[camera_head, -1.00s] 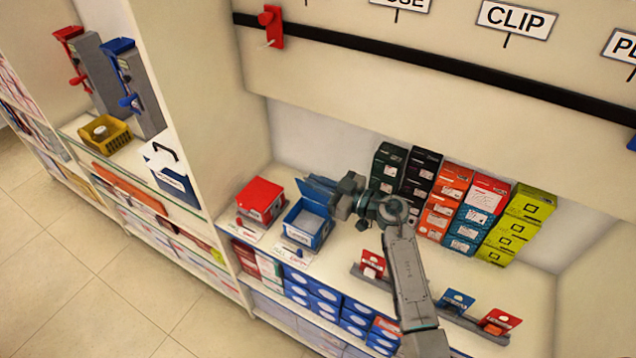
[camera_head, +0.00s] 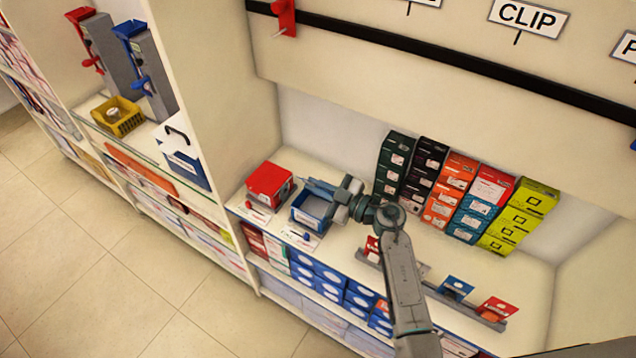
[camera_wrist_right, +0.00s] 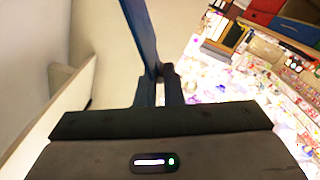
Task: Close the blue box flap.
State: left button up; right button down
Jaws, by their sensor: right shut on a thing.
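The blue box (camera_head: 308,212) stands on the shelf counter, its top open and its pale inside showing. My right gripper (camera_head: 318,187) reaches in from the right and is at the box's back edge, above the opening. Its jaws are shut on the blue flap, seen edge-on as a long dark blue strip (camera_wrist_right: 141,35) in the right wrist view. In the head view the gripper hides most of the flap, so its exact angle is hard to tell. My left gripper is not in view.
A closed red box (camera_head: 269,183) stands just left of the blue box. Stacked coloured cartons (camera_head: 455,192) stand behind and right of my arm. Small red and blue cards sit in a grey rail (camera_head: 433,286) at the front. A shelf divider (camera_head: 215,110) rises at left.

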jog(key=c, duration=1.5)
grip_release()
jog(key=shift+c, duration=0.2)
jog(key=shift+d, duration=0.1)
jog(key=b+v, duration=0.3)
jog(key=v, duration=0.7)
jog(key=shift+s+d, duration=0.25)
jog(key=shift+d, duration=0.05)
